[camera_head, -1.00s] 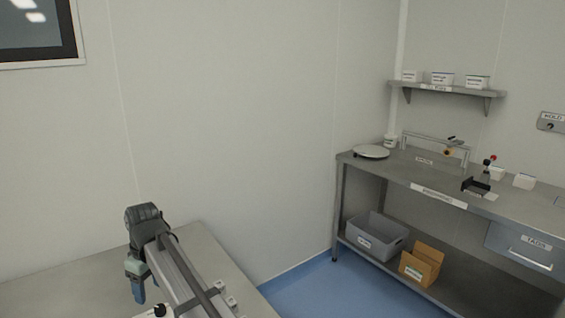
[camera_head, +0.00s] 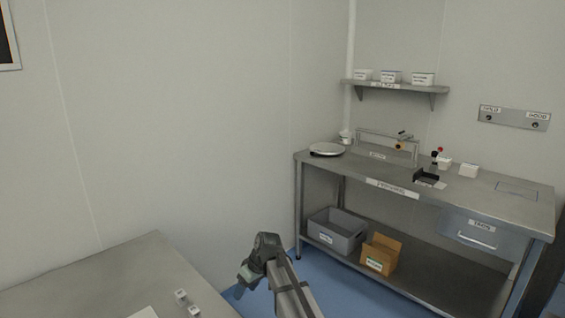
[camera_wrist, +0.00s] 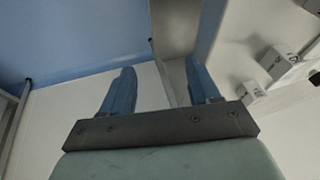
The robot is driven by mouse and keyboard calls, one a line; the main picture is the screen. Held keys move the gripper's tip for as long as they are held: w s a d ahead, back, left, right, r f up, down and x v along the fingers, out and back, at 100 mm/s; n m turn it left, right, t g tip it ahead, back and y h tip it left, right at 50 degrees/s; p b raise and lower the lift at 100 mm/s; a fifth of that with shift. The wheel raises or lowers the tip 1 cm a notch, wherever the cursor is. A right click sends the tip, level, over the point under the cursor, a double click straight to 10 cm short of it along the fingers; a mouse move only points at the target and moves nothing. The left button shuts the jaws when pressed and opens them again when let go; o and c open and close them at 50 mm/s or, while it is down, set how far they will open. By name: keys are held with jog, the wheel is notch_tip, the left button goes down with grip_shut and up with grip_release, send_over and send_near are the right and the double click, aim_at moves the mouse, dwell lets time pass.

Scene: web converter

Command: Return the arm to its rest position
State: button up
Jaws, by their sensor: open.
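My gripper (camera_wrist: 157,88) is open in the wrist view, with two blue fingers standing apart and nothing between them. Beyond the fingers are blue floor and pale surfaces. In the head view my arm reaches up from the bottom edge, and my gripper (camera_head: 241,287) hangs at its left side, near the right edge of the near table. Its fingertips are small in that view.
The near steel table (camera_head: 110,275) has small white blocks (camera_head: 183,301) close to my arm. A steel bench (camera_head: 470,200) stands at right, with a grey bin (camera_head: 337,232) and cardboard box (camera_head: 379,254) on its lower shelf. Blue floor (camera_head: 305,272) lies between.

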jog(key=s+d+f+m+g+h, duration=0.1)
jog(key=s+d+f+m, duration=0.1)
jog(key=s+d+f, duration=0.55)
jog(key=s+d+f+m+g+h, duration=0.1)
jog(key=s+d+f, duration=0.3)
jog(key=f, duration=0.6)
jog(key=s+d+f+m+g+h, duration=0.1)
jog(key=s+d+f+m, duration=0.1)
jog(key=s+d+f, duration=0.55)
jog(key=s+d+f+m+g, duration=0.1)
jog(key=s+d+f, duration=0.2)
jog(key=s, duration=0.6)
jog(key=s+d+f+m+g+h, duration=0.1)
jog(key=s+d+f+m+g, duration=0.1)
jog(key=s+f, duration=0.4)
jog(key=s+d+f+m+g, duration=0.1)
jog(key=s+d+f, duration=0.4)
jog(key=s, duration=0.9)
jog(key=shift+s+m, duration=0.25)
jog(key=shift+m, duration=0.25)
